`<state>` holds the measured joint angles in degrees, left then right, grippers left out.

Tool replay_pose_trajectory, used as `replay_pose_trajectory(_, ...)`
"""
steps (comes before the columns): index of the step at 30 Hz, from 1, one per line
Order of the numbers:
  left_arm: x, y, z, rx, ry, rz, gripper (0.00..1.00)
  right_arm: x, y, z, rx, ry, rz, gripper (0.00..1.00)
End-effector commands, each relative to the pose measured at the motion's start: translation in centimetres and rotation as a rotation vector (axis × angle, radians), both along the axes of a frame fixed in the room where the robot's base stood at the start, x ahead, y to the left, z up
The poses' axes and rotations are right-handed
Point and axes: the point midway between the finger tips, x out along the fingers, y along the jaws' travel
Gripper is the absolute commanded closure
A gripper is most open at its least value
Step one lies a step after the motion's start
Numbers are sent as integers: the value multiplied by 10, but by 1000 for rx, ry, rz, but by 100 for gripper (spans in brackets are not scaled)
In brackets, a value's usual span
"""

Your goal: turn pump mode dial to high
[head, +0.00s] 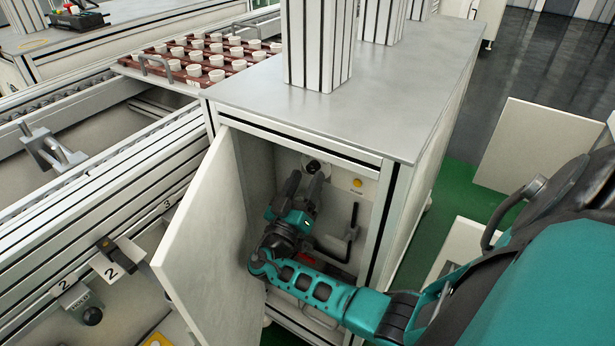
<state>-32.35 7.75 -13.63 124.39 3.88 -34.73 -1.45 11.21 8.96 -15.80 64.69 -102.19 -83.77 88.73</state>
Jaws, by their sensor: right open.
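A small round dark dial with a light face (313,166) sits high on the back panel inside the open cabinet; I take it for the pump mode dial. My right gripper (306,177) reaches into the cabinet with its fingers pointing up at the dial. It is open, its fingertips just below and in front of the dial. The gripper hides part of the dial's lower edge, and I cannot tell whether they touch. The dial's setting and markings are too small to read. My left gripper is not in view.
The cabinet door (207,246) stands open at the left of my arm. A yellow button (357,183) and a black lever (349,238) are on the panel to the right. A metal top (400,112) covers the cabinet. A tray of white pots (160,67) stands behind left.

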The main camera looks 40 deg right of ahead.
Motion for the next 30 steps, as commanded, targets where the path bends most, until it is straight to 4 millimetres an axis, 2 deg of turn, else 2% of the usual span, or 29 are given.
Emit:
replay_pose_trajectory(6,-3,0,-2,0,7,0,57,-15,33,-15,3,3,1,45)
replay_pose_trajectory(12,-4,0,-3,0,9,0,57,-22,49,-21,1,0,0,45)
replay_pose_trajectory(30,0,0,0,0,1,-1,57,-23,50,-22,1,0,0,45)
